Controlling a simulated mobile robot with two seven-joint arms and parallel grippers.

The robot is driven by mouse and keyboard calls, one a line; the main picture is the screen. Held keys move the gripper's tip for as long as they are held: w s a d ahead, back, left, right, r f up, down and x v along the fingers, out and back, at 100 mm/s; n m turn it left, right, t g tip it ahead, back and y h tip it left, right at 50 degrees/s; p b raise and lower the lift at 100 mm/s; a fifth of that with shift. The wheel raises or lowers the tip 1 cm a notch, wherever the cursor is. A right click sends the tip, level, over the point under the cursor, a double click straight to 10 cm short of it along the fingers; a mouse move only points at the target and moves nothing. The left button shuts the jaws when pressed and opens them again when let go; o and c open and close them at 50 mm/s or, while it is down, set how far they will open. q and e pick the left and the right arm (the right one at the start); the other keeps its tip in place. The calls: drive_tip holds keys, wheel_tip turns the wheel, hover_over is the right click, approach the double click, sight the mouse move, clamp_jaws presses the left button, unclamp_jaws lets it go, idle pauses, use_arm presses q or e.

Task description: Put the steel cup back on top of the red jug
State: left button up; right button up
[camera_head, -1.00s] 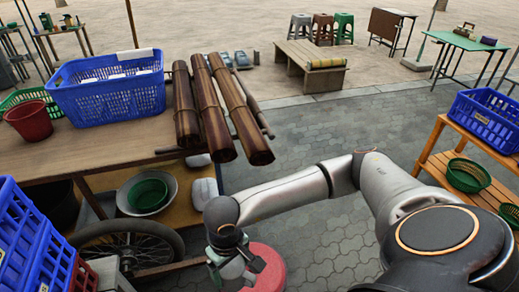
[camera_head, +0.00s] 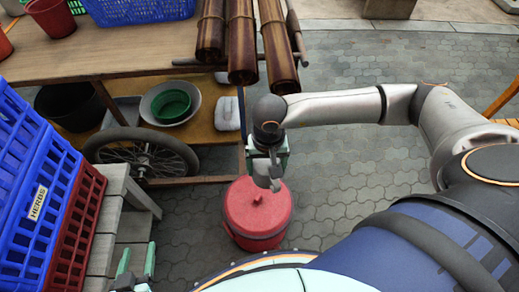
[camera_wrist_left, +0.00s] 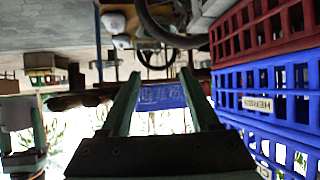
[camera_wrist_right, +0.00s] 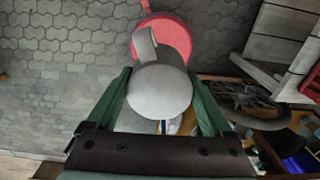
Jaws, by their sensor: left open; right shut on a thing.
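The red jug (camera_head: 252,212) stands on the paving, upright, its round red lid with a small knob facing up. My right gripper (camera_head: 268,168) is shut on the steel cup (camera_wrist_right: 160,92), a grey cup with a handle. In the head view the gripper and cup overlap the jug's far rim. In the right wrist view the cup is nearer the camera and partly covers the red jug (camera_wrist_right: 172,32); the exact gap cannot be told. My left gripper (camera_head: 137,268) is open and empty at the lower left, left of the jug.
A wooden cart with a spoked wheel (camera_head: 145,155) stands behind and left of the jug. Bamboo bundles (camera_head: 242,45) overhang near my right arm. Blue crates (camera_head: 40,180) and a grey slatted bench (camera_head: 112,210) fill the left. Paving right of the jug is clear.

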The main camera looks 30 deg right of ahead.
wheel_tip(320, 180, down, 8)
drive_tip(key=w+m+b, duration=0.3)
drive_tip(key=m+b, duration=0.2)
drive_tip(key=m, duration=0.3)
use_arm(q)
drive_tip(key=w+d+r+m+t+h+b, duration=0.3)
drive_tip(key=w+r+t+b, duration=0.35)
drive_tip(key=r, duration=0.25)
drive_tip(key=s+d+r+m+t+h+b, duration=0.2)
drive_tip(key=s+r+m+t+h+b, duration=0.2)
drive_tip(key=s+r+m+h+b, duration=0.5)
use_arm(e)
drive_tip(key=m+b, duration=0.2)
drive_tip(key=m, duration=2.4)
hover_over(258, 196)
wheel_tip(258, 196, down, 20)
wheel_tip(258, 196, down, 8)
drive_tip(key=b, duration=0.7)
drive_tip(key=shift+w+f, duration=0.1)
drive_tip(key=shift+f, duration=0.05)
use_arm(q)
wheel_tip(258, 196, down, 9)
drive_tip(key=w+n+b, duration=0.1)
drive_tip(key=n, duration=0.1)
drive_tip(key=shift+d+f, duration=0.15)
drive_tip(key=shift+d, duration=0.1)
use_arm(e)
drive_tip(key=shift+f, duration=0.65)
